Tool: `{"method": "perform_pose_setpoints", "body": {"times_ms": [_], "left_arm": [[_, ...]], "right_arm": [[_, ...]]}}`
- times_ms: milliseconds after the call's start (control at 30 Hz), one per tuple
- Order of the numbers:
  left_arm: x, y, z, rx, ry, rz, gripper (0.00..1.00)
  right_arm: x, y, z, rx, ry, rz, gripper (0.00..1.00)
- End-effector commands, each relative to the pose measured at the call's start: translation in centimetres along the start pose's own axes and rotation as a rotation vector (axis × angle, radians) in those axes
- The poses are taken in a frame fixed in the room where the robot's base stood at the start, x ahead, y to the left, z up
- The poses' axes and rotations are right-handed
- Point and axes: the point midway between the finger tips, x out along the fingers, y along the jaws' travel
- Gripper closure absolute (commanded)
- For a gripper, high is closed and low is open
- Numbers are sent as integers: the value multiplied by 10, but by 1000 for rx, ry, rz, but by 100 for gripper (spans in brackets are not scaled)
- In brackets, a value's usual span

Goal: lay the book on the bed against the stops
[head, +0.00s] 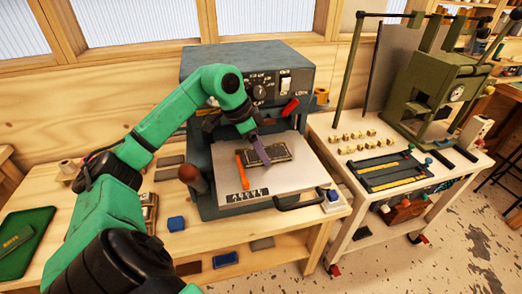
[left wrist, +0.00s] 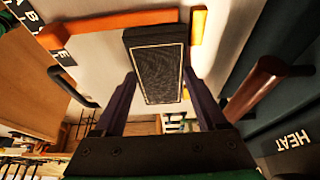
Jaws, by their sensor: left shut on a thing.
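The book (head: 280,153), dark with a gold border, is over the pale bed (head: 290,180) of the grey press. My left gripper (head: 262,152) is shut on it, with its purple fingers on either side. In the left wrist view the book (left wrist: 158,62) sits between the fingertips (left wrist: 155,85). One orange stop (head: 242,172) lies left of the book; the left wrist view shows this long stop (left wrist: 110,24) past the book's far end and another stop (left wrist: 197,25) beside it. I cannot tell whether the book touches the bed or the stops. My right gripper is not in view.
A blue block (head: 176,223) lies on the bench. A white cart (head: 345,165) stands to the right.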

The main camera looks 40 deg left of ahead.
Motion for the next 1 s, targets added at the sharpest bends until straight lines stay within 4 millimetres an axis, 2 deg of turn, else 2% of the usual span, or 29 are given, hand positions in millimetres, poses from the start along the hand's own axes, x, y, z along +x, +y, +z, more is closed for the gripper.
{"method": "perform_pose_setpoints", "body": {"times_ms": [233,267,300,333,533,600,667,767,1000], "left_arm": [[4,0,1,0,0,0,84],[3,0,1,0,0,1,18],[2,0,1,0,0,1,3],[2,0,1,0,0,1,0],[2,0,0,0,0,1,0],[-4,0,-2,0,1,1,0],[-8,-1,-1,0,2,-2,0],[-29,-1,0,-1,2,-5,0],[-98,-1,-1,-2,3,-4,0]], "right_arm": [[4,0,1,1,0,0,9],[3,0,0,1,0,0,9],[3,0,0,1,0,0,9],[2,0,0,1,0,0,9],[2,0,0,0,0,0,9],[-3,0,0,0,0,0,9],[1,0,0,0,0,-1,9],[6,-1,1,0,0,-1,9],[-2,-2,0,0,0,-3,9]]}}
